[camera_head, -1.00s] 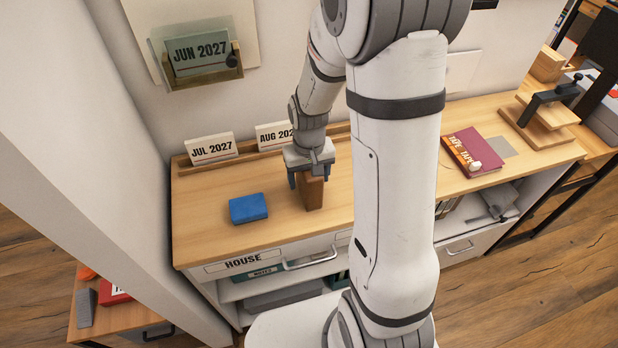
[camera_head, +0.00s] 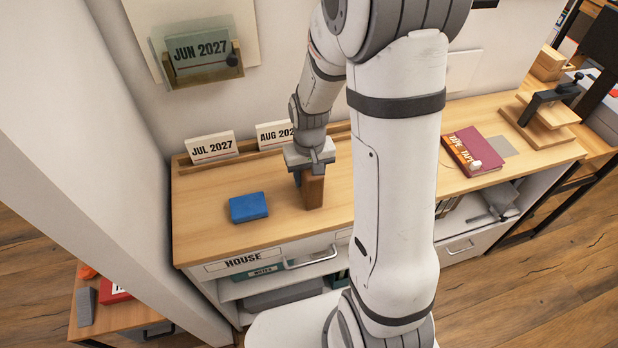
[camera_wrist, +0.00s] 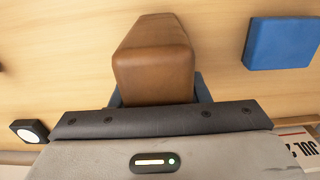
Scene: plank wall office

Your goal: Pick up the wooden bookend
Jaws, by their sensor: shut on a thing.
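The wooden bookend (camera_head: 314,191) is a brown upright block on the light wood cabinet top. My gripper (camera_head: 311,176) is above it, pointing down, with its fingers shut on the upper part of the block. In the wrist view the bookend (camera_wrist: 155,65) sits between the two fingers of my gripper (camera_wrist: 155,92), which show at its sides. Its lower end looks to be at the cabinet top; I cannot tell whether it touches.
A blue block (camera_head: 248,207) lies left of the bookend. Cards reading JUL 2027 (camera_head: 212,148) and AUG 2027 (camera_head: 275,135) stand in a wooden rail behind. A dark red book (camera_head: 474,151) lies to the right. The cabinet top (camera_head: 220,245) is bare in front.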

